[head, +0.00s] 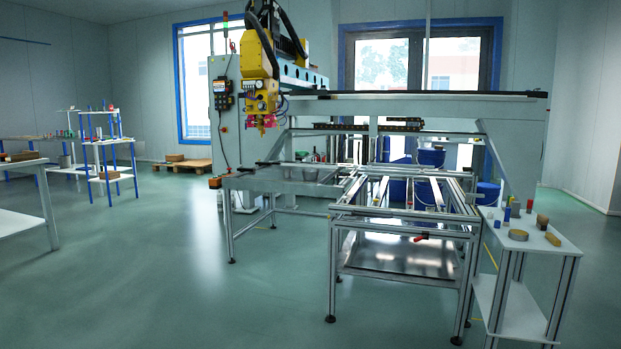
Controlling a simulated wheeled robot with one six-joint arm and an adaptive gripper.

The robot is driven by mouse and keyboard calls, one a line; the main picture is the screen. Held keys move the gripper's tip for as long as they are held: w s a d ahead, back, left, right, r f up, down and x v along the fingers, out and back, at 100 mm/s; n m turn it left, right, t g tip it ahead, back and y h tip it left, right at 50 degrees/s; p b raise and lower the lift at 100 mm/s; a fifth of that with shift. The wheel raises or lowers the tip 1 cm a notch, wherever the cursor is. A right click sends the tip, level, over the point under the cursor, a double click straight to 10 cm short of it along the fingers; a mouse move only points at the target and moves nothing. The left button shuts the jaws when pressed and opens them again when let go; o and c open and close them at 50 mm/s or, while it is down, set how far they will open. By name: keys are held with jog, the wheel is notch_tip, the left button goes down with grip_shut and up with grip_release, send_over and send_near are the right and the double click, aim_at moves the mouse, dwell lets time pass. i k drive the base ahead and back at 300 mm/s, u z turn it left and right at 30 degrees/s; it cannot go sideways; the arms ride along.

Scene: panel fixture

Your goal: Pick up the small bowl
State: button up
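A small grey bowl-like object (311,174) stands on the grey metal table (275,185) left of the middle frame. It is small and far off, so I cannot be sure that it is the bowl. A low round tan item (518,235) lies on the white side table (545,250) at the right; I cannot tell whether it is a shallow bowl or a ring. My gripper is not in view.
A yellow gantry machine (262,85) hangs above the table's left end. An aluminium frame (400,225) stands in the middle. Small blocks (542,221) share the side table. White tables (20,222) stand at left. The green floor (150,270) is clear at front left.

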aim_at(308, 173)
jog(key=u, duration=0.5)
jog(key=i, duration=1.1)
jog(key=u, duration=0.95)
jog(key=i, duration=2.25)
jog(key=u, duration=0.3)
jog(key=i, duration=2)
jog(key=z, duration=0.85)
jog(key=i, duration=1.25)
jog(key=z, duration=1.55)
jog(key=i, duration=0.9)
jog(key=z, duration=0.55)
